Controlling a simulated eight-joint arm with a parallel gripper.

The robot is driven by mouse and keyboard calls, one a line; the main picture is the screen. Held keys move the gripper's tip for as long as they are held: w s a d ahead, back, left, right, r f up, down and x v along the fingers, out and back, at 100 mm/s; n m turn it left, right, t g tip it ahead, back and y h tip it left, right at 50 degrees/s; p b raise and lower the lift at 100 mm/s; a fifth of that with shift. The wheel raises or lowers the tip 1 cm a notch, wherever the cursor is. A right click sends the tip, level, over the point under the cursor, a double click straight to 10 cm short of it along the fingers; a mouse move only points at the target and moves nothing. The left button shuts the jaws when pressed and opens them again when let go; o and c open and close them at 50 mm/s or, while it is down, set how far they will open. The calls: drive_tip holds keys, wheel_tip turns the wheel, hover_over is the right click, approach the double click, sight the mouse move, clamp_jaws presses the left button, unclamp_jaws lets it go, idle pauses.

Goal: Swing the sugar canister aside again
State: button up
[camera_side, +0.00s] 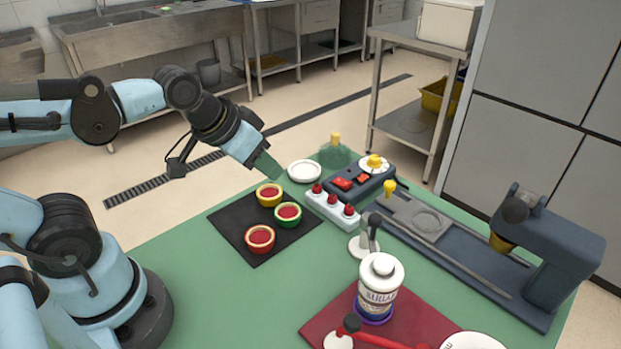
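The sugar canister (378,293) is white with a dark label and a domed lid. It stands upright in a purple ring or base (373,314) on the dark red mat (322,322) at the front right. A red bar (385,340) with a black end lies in front of it, partly cut off by the picture's lower edge. My gripper (268,168) is far from the canister, up and to the left, above the back edge of the black mat. Its green fingertips point down to the right and nothing shows between them. I cannot tell whether they are apart.
Several things stand between: three red-filled cups (260,238) on a black mat (227,222), a white block with red knobs (333,208), a control box (360,183) and a small stand (364,243). A dark rail machine (555,250) fills the right. The green table's (215,300) front left is clear.

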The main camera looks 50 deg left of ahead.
drive_tip(key=o, duration=0.3)
drive_tip(key=w+d+r+g, duration=0.1)
drive_tip(key=d+r, duration=0.1)
drive_tip(key=d, duration=0.1)
drive_tip(key=w+d+r+g, duration=0.1)
drive_tip(key=w+d+r, duration=0.1)
drive_tip(key=d, duration=0.1)
drive_tip(key=w+d+r+g, duration=0.1)
drive_tip(key=w+d+r, duration=0.1)
drive_tip(key=d, duration=0.1)
drive_tip(key=shift+w+r+g+h, duration=0.25)
drive_tip(key=shift+r+g+h, duration=0.05)
drive_tip(key=shift+r+g, duration=0.1)
drive_tip(key=shift+o, duration=0.2)
wheel_tip(320, 180, up, 2)
drive_tip(key=g, duration=0.3)
hover_over(376, 217)
drive_tip(key=shift+y, duration=0.4)
wheel_tip(376, 217, down, 12)
drive_tip(key=shift+r, duration=0.1)
clamp_jaws()
